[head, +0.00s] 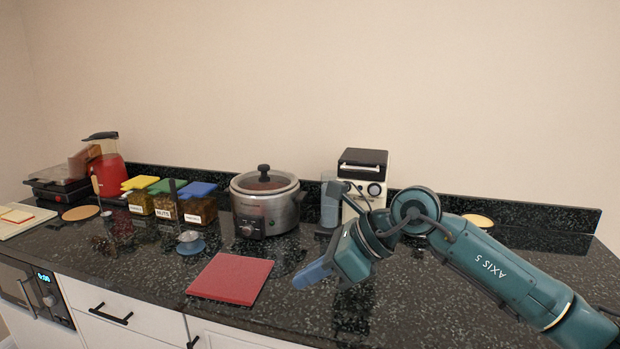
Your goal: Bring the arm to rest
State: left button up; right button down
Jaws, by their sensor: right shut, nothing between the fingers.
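My right arm (500,262) comes in from the right edge and reaches over the dark speckled counter (420,310). My right gripper (302,280) is at its left end, pointing down and to the left. It is shut and empty, just right of a red board (232,278) that lies on the counter. From this view I cannot tell how high it is above the counter. My left gripper is not in view.
A slow cooker (266,205) stands behind the gripper, with a white and black appliance (362,180) to its right. Several jars with coloured lids (198,190), a red blender (107,172) and a grill (62,192) stand left. The counter's front right is clear.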

jog(key=s+a+m+t+y, duration=0.1)
jog(key=s+a+m+y, duration=0.45)
jog(key=m+y, duration=0.55)
jog(key=d+f+m+t+h+p, duration=0.1)
jog(key=d+f+m+t+h, duration=0.5)
jog(key=m, duration=0.6)
jog(key=d+f+m+t+h+p, duration=0.1)
jog(key=d+f+m+t+h, duration=0.25)
jog(key=m+t, duration=0.6)
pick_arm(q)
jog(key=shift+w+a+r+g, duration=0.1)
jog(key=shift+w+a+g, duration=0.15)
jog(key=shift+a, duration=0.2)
pick_arm(e)
jog(key=s+d+f+m+g+h, duration=0.4)
jog(key=s+f+m, duration=0.3)
jog(key=f, duration=0.3)
jog(key=s+d+f+m+g+h, duration=0.3)
jog(key=s+d+f+m, duration=0.3)
jog(key=f, duration=0.5)
jog(key=shift+s+d+f+m+g+h, duration=0.2)
jog(key=shift+s+m+g+h, duration=0.3)
jog(key=shift+m, duration=0.65)
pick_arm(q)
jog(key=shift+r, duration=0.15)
pick_arm(e)
jog(key=shift+s, duration=0.1)
